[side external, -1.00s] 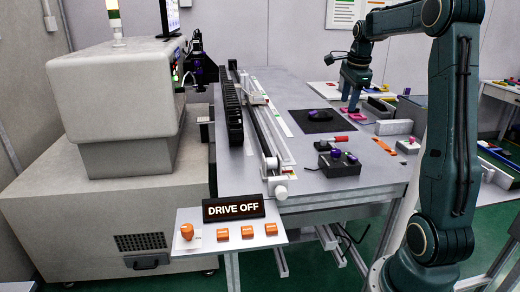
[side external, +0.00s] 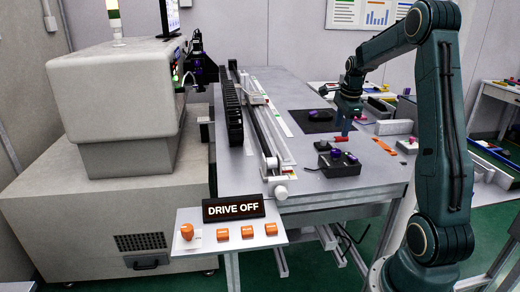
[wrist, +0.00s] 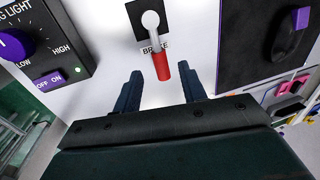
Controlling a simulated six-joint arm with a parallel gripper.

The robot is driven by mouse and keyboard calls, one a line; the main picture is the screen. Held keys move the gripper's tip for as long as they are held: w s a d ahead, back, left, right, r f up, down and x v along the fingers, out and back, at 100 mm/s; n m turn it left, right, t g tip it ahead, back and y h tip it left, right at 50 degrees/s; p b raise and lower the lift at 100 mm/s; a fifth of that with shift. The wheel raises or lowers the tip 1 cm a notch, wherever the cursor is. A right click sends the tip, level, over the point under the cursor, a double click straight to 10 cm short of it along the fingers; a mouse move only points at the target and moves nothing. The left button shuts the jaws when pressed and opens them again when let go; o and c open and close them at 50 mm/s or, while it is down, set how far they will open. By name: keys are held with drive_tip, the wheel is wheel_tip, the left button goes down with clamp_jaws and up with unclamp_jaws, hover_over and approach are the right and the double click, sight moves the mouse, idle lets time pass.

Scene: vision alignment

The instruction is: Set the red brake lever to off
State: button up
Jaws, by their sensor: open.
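The red brake lever (wrist: 162,67) has a red grip and a silver rod ending at a round white pivot (wrist: 151,20) on a black plate marked BRAKE, its label partly covered. In the wrist view the grip points down toward my gripper (wrist: 163,88). My gripper is open and empty, with one blue finger to each side below the grip's end; I cannot tell its height above it. In the side view the red lever (side external: 340,139) lies on the table just below and left of my gripper (side external: 346,125). No off mark is readable at the lever.
A black light box (side external: 339,163) with purple controls stands nearer the camera; its knob (wrist: 12,45) shows at left in the wrist view. A black mat (side external: 309,122) with a purple piece lies behind. A DRIVE OFF sign (side external: 233,207) and a long rail (side external: 262,130) are left.

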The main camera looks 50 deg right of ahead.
sight(335, 141)
drive_tip(key=shift+w+d+f, duration=0.15)
drive_tip(key=shift+f, duration=0.85)
drive_tip(key=shift+w+d+f, duration=0.1)
drive_tip(key=shift+w+f, duration=0.05)
drive_tip(key=shift+f, duration=0.8)
clamp_jaws()
